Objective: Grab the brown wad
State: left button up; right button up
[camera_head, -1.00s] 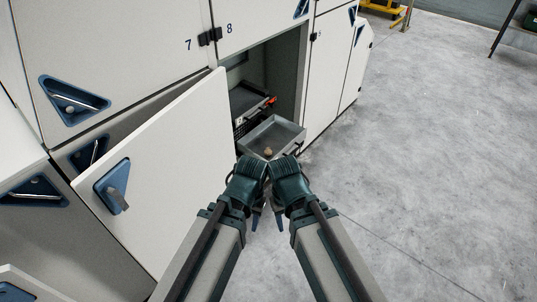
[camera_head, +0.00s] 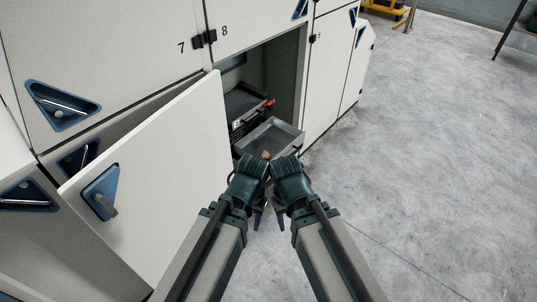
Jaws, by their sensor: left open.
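The small brown wad (camera_head: 266,155) lies at the near end of the grey pulled-out drawer (camera_head: 279,133). Only its upper part shows above my wrists. My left gripper (camera_head: 258,217) points down on the near side of the drawer, apart from the wad. It is open, and little of it shows below the wrist. My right gripper (camera_head: 281,220) hangs beside it, also below the drawer in the picture. Its jaws are too small and hidden to judge.
The drawer sticks out of an open cabinet bay (camera_head: 285,75). A white door (camera_head: 160,185) stands open at the left, close to my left arm. White cabinet panels (camera_head: 325,85) continue right of the bay. The grey concrete floor (camera_head: 430,170) at the right is clear.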

aim_at(266, 156)
jog(key=i+l+u, duration=0.15)
jog(key=l, duration=0.2)
jog(key=i+l+u, duration=0.1)
jog(key=i+l, duration=0.2)
jog(key=i+l+u, duration=0.15)
jog(key=l, duration=0.25)
jog(key=i+l+u, duration=0.1)
jog(key=l, duration=0.3)
jog(key=i+l+u, duration=0.15)
jog(key=l, duration=0.25)
jog(key=i+l+u, duration=0.25)
jog(key=l, duration=0.35)
jog(key=i+l+u, duration=0.1)
jog(key=l+u, duration=0.15)
jog(key=l, duration=0.4)
jog(key=i+l+u, duration=0.2)
jog(key=l, duration=0.5)
jog(key=l+u, duration=0.25)
jog(key=l, duration=0.4)
jog(key=l+u, duration=0.2)
jog(key=l, duration=1.05)
